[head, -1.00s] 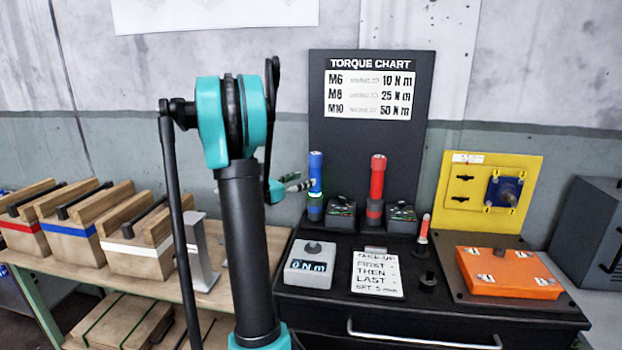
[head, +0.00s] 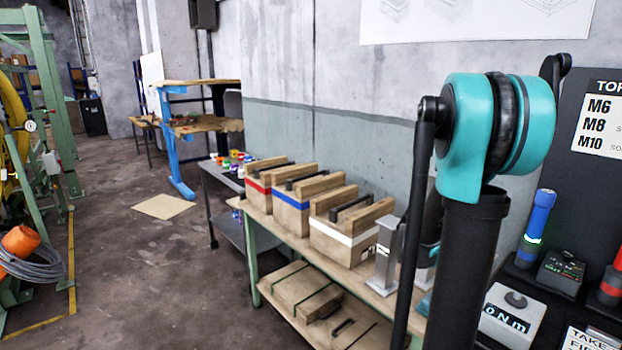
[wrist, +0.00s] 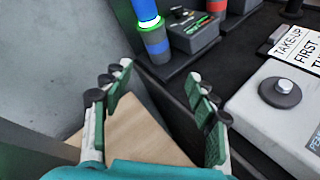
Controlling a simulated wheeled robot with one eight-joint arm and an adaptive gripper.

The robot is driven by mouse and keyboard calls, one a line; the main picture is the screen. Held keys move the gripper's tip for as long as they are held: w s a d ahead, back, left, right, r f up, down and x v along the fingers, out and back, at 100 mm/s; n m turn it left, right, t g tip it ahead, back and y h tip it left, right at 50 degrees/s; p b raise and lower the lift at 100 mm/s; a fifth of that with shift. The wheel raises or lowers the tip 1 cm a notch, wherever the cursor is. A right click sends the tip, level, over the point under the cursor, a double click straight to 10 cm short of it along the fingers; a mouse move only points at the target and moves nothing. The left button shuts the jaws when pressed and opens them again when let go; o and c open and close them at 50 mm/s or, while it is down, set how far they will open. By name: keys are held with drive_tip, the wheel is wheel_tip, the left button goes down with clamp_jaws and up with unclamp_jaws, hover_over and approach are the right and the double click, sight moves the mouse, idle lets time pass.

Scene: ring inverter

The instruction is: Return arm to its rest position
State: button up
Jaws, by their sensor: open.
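My gripper (wrist: 160,112) shows in the wrist view with its two green-padded fingers spread apart and nothing between them. Below it lie the edge of the wooden bench and the dark side of the black cabinet. My arm's dark column and teal joint stand at the right of the head view and hide part of the bench. The gripper itself is hidden behind the arm there. A blue tool (head: 536,228) stands upright at the right of the head view, and it also shows in the wrist view (wrist: 145,15) beyond the fingers.
A wooden bench (head: 290,236) holds wooden boxes with red, blue (head: 291,215) and white (head: 340,242) bands, and a grey metal stand (head: 384,255). A white "0 Nm" box (head: 507,318) sits on the black cabinet at right. The floor (head: 150,280) at left is largely open.

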drive_tip(key=s+a+f+m+t+y, duration=0.1)
drive_tip(key=s+a+f+m+y, duration=0.3)
drive_tip(key=a, duration=0.6)
drive_tip(key=s+a+f+m+t+y, duration=0.1)
drive_tip(key=s+a+f+m+y, duration=0.4)
drive_tip(key=a, duration=0.6)
drive_tip(key=s+a+f+m+y, duration=0.4)
drive_tip(key=s+a+f+y, duration=0.1)
drive_tip(key=a, duration=0.6)
drive_tip(key=shift+a+f+m+t, duration=0.2)
drive_tip(key=shift+f+m+t, duration=0.15)
drive_tip(key=shift+f, duration=0.2)
